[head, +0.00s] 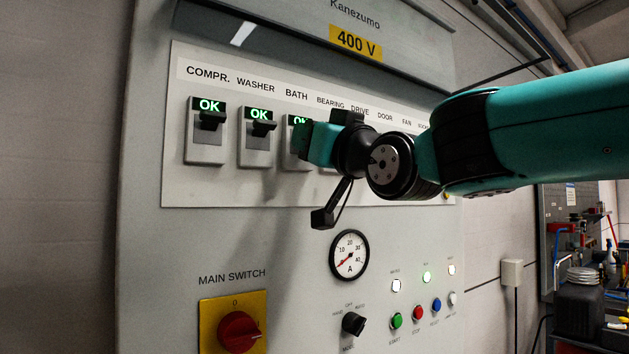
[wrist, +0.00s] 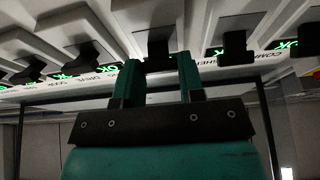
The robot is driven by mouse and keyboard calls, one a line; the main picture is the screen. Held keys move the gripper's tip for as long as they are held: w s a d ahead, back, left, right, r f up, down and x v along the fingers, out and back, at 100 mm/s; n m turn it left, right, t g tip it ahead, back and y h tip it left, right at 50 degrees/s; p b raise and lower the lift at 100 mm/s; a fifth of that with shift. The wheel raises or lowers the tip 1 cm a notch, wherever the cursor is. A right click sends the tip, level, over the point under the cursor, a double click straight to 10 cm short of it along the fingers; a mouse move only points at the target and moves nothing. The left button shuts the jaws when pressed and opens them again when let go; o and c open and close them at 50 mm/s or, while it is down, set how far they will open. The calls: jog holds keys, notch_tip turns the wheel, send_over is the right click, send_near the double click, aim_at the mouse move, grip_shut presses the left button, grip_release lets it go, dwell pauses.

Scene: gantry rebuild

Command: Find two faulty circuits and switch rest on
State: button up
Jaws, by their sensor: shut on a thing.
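My gripper (head: 304,140) is at the BATH breaker (head: 298,158) in the head view and hides its lever there. In the wrist view my gripper (wrist: 157,68) has its two fingers on either side of a black lever (wrist: 156,46), shut on it. The COMPR. breaker (head: 205,147) and the WASHER breaker (head: 255,152) show lit green OK windows with their black levers sticking out. The BATH window shows part of a green OK. More levers, with green windows beside them, stand in a row in the wrist view. My arm hides the breakers right of BATH in the head view.
Below the row are a round ammeter (head: 349,255) with its needle near zero, a red main switch (head: 238,331) on a yellow plate, a mode knob (head: 353,324), and lamps and push buttons. A cluttered bench (head: 583,300) stands at the far right.

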jog(key=t+y+b, duration=0.1)
jog(key=b, duration=0.3)
jog(key=f+t+y+b, duration=0.1)
jog(key=t+b, duration=0.1)
jog(key=b, duration=0.3)
jog(key=f+t+y+b, duration=0.1)
jog(key=b, duration=0.3)
jog(key=shift+w+a+f+t, duration=0.15)
jog(key=shift+w+f+t, duration=0.1)
jog(key=shift+t, duration=0.15)
jog(key=shift+b, duration=0.3)
jog(key=shift+r, duration=0.1)
jog(key=o, duration=0.9)
jog(key=shift+o, duration=0.2)
jog(key=b+v, duration=0.6)
jog(key=v, duration=1.1)
jog(key=shift+f+b, duration=0.3)
jog(key=shift+b, duration=0.1)
